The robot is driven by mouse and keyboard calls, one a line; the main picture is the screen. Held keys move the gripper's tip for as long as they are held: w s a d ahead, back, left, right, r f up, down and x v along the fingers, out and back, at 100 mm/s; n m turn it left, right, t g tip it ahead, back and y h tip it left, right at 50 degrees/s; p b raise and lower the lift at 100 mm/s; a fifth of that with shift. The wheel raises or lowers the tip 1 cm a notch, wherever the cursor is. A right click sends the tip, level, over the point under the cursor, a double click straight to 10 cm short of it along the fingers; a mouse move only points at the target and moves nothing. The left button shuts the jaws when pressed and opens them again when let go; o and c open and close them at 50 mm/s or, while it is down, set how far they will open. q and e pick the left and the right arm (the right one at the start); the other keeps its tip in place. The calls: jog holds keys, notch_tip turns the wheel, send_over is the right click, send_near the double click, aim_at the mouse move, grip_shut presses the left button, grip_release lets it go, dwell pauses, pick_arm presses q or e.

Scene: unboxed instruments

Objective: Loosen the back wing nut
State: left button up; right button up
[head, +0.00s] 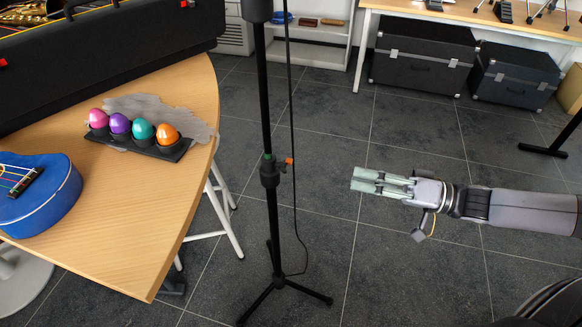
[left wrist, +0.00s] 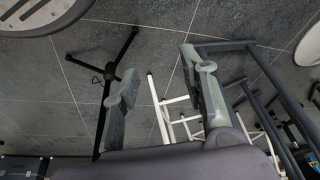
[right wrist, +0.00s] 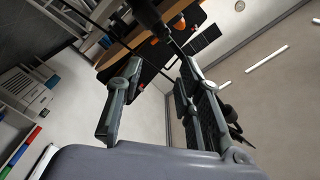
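A black stand (head: 271,215) rises from a tripod base in the head view. Its collar carries a small orange wing-shaped knob (head: 289,161) on the right side; I cannot tell whether this is the back wing nut. My right gripper (head: 356,180) is to the right of the stand, apart from it, pointing left at slightly below knob height in the picture. The right wrist view shows its fingers (right wrist: 158,68) spread, with nothing between them. My left gripper (left wrist: 160,62) is outside the head view; its fingers are apart and empty, with tripod legs (left wrist: 101,110) beyond.
A wooden table (head: 135,220) at left bears a blue ukulele (head: 45,205), coloured egg shakers (head: 143,130) and a black case (head: 110,60). A cable hangs beside the stand. Black cases (head: 423,58) stand at the back. Floor around the right gripper is clear.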

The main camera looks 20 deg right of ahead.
aim_at(286, 165)
jog(key=b+x, duration=0.3)
jog(key=x, duration=1)
jog(key=shift+w+a+r+b, duration=0.1)
jog(key=shift+w+a+b, duration=0.15)
jog(key=shift+b, duration=0.05)
pick_arm(q)
jog(key=shift+w+d+r+t+h, duration=0.1)
jog(key=shift+w+d+r+t, duration=0.1)
jog(key=shift+w+r+t, duration=0.4)
jog(key=shift+w+d+r+t+h, duration=0.1)
jog(key=shift+w+d+r+t, duration=0.2)
jog(key=shift+w, duration=0.4)
jog(key=shift+w+d+r+t+h, duration=0.1)
jog(key=shift+w+r+t, duration=0.45)
jog(key=shift+w, duration=0.1)
pick_arm(e)
jog(key=shift+x, duration=0.85)
jog(key=shift+c, duration=0.2)
grip_shut()
